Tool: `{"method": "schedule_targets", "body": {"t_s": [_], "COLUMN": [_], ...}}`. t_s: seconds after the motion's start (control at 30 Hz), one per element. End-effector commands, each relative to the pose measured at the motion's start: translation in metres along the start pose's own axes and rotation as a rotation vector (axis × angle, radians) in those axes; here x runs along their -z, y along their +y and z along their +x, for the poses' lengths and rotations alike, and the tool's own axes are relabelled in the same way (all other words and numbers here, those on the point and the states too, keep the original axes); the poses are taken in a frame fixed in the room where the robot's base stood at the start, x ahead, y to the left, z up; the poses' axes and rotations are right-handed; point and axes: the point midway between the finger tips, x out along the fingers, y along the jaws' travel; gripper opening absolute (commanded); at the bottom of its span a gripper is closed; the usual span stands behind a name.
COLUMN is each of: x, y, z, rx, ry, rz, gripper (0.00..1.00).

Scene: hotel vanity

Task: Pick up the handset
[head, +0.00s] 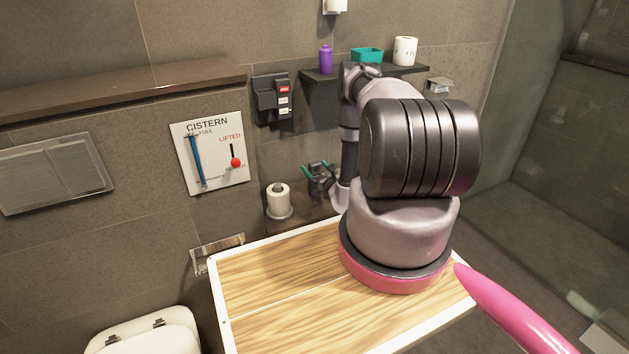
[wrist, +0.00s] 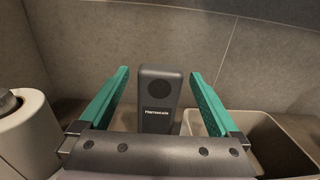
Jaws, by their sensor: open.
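The handset (wrist: 158,100) is a dark grey upright slab with a round dark spot near its top and small white lettering. In the wrist view it stands between the two teal fingers of my gripper (wrist: 159,74), with a visible gap on each side. My gripper is open, and its palm hides the handset's lower end. In the head view my gripper (head: 319,173) is low at the wall, above the small ledge. The handset is too small and covered there to make out clearly.
A paper roll on a holder (head: 279,201) stands left of my gripper; it also shows in the wrist view (wrist: 22,125). An open bin (wrist: 262,140) is right of the handset. A dark wall unit (head: 273,98) and a shelf (head: 365,74) with several items are above.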

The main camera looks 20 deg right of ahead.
Motion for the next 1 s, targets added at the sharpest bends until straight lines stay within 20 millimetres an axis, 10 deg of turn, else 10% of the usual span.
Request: {"method": "schedule_targets", "body": {"t_s": [0.33, 0.6, 1.0], "x": [0.0002, 0.0003, -0.0050], "y": [0.0002, 0.0002, -0.0001], "z": [0.0094, 0.0092, 0.0093], "rx": [0.000, 0.000, 0.000], "ry": [0.001, 0.001, 0.001], "rz": [0.001, 0.001, 0.001], "gripper": [0.97, 0.00, 0.00]}}
